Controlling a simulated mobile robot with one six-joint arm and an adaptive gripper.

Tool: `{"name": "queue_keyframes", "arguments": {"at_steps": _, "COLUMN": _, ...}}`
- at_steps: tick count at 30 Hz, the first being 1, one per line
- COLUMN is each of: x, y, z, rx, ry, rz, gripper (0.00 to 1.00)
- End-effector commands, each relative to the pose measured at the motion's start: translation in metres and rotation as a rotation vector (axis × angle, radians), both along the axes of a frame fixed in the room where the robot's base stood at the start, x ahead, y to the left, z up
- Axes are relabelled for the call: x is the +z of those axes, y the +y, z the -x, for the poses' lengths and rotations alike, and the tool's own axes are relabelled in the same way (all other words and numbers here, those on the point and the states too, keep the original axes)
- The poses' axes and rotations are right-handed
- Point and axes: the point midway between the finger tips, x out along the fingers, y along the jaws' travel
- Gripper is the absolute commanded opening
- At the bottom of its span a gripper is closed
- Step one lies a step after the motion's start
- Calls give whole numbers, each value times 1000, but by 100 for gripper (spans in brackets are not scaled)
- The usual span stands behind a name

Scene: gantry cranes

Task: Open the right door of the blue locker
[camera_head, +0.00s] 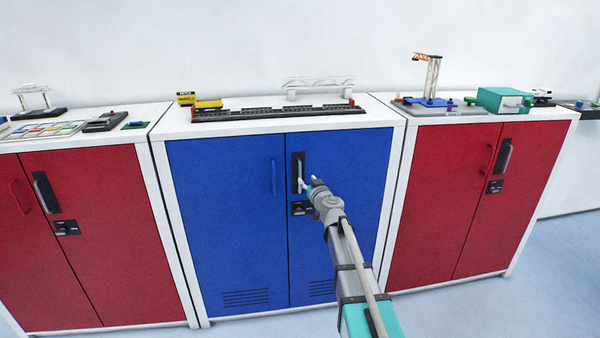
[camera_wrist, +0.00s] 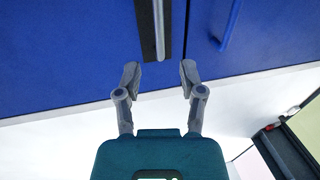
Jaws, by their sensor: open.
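The blue locker (camera_head: 225,200) stands in the middle with both doors closed. Its right door (camera_head: 360,170) has a silver bar handle (camera_head: 300,172) on a black plate, with a dark lock plate below. The left door has a blue bar handle (camera_head: 273,177). My gripper (camera_head: 314,184) is in front of the right door, close to the silver handle, and partly hides it. In the wrist view my gripper (camera_wrist: 160,75) is open and empty. The silver handle (camera_wrist: 159,28) shows ahead of the gap between the fingertips, apparently not between them. The blue handle (camera_wrist: 230,25) is off to the right there.
Red lockers stand close on the left (camera_head: 80,220) and right (camera_head: 460,200). A black track model (camera_head: 270,113), yellow blocks (camera_head: 208,103) and a white gantry (camera_head: 318,84) sit on the blue locker's top. The floor (camera_head: 450,315) in front looks clear.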

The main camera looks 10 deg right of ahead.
Motion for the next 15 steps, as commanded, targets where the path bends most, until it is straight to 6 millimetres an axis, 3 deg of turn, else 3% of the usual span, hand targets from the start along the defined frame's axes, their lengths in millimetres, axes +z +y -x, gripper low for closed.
{"name": "queue_keyframes", "arguments": {"at_steps": 6, "x": 0, "y": 6, "z": -38, "rx": 0, "ry": 0, "rz": 0, "gripper": 51}}
{"name": "queue_keyframes", "arguments": {"at_steps": 15, "x": 0, "y": 13, "z": -69, "rx": 0, "ry": 0, "rz": 0, "gripper": 51}}
